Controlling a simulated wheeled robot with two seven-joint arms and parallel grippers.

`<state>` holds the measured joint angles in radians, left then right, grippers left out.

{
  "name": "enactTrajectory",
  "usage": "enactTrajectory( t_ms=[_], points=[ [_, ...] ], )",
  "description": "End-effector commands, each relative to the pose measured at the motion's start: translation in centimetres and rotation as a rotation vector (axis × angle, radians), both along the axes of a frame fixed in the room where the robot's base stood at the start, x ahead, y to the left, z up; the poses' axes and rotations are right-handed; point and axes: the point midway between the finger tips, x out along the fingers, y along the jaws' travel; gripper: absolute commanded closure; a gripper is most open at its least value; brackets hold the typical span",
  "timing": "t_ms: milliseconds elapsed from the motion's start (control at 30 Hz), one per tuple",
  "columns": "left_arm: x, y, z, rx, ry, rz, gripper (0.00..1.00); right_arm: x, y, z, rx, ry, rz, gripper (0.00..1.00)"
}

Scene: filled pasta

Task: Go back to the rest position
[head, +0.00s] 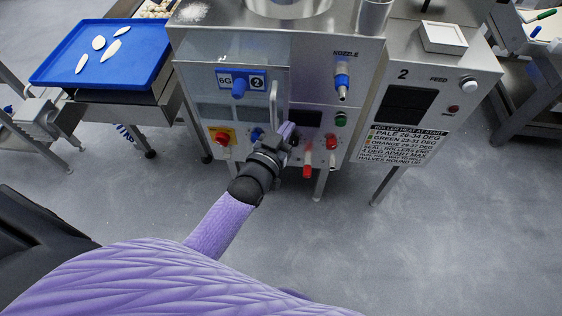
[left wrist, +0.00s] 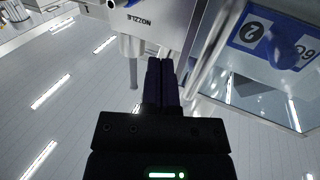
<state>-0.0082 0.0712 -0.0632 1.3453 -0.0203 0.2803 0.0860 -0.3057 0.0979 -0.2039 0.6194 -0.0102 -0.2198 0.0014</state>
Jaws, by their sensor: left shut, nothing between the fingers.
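My left gripper (head: 287,134) reaches forward to the front panel of the steel machine (head: 315,52). Its fingers are shut with nothing between them. In the left wrist view the two dark fingers (left wrist: 159,85) lie side by side, with the machine's front behind them. In the head view the gripper is in front of the panel, near the clear door's handle (head: 275,103); I cannot tell whether it touches anything. My left arm (head: 220,222) with its purple sleeve comes up from the lower left. My right gripper is not in view.
The panel carries a blue knob (head: 239,88), a red-and-yellow stop button (head: 221,137), a nozzle knob (head: 342,82) and a red-tipped lever (head: 307,170). A blue tray (head: 150,70) with white pieces stands at left. A second machine part (head: 425,100) stands at right. The grey floor (head: 420,255) in front is clear.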

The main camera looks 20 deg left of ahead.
Motion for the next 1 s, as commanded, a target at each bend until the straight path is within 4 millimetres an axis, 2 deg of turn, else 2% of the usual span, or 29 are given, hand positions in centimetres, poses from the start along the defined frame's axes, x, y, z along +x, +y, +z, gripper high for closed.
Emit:
enactTrajectory(
  t_ms=[400, 600, 667, 767, 833, 867, 900, 967, 1000],
  points=[
    [-6.9, -2.2, 0.0, -0.001, 0.003, 0.000, 1.00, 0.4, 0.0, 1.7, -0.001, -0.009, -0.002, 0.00],
    [-7.7, -2.4, -0.1, -0.001, 0.003, 0.000, 1.00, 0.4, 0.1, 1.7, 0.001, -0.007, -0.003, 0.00],
    [-7.9, -2.5, -1.2, 0.003, 0.040, -0.004, 1.00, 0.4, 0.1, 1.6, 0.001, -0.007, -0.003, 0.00],
    [-10.1, -2.8, -7.1, 0.024, 0.240, -0.026, 1.00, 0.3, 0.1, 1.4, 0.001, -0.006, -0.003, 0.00],
    [-13.6, -2.8, -13.3, 0.053, 0.471, -0.048, 1.00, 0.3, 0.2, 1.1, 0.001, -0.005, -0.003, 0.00],
    [-15.6, -2.7, -15.9, 0.070, 0.579, -0.059, 1.00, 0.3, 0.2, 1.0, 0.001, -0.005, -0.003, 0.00],
    [-18.6, -2.3, -19.1, 0.092, 0.718, -0.069, 1.00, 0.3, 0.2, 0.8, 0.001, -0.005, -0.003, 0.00],
    [-23.3, -1.7, -22.9, 0.126, 0.916, -0.085, 1.00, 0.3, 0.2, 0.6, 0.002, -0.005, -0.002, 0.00],
    [-26.5, -1.1, -24.9, 0.150, 1.039, -0.092, 1.00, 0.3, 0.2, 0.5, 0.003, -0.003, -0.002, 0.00]
  ],
)
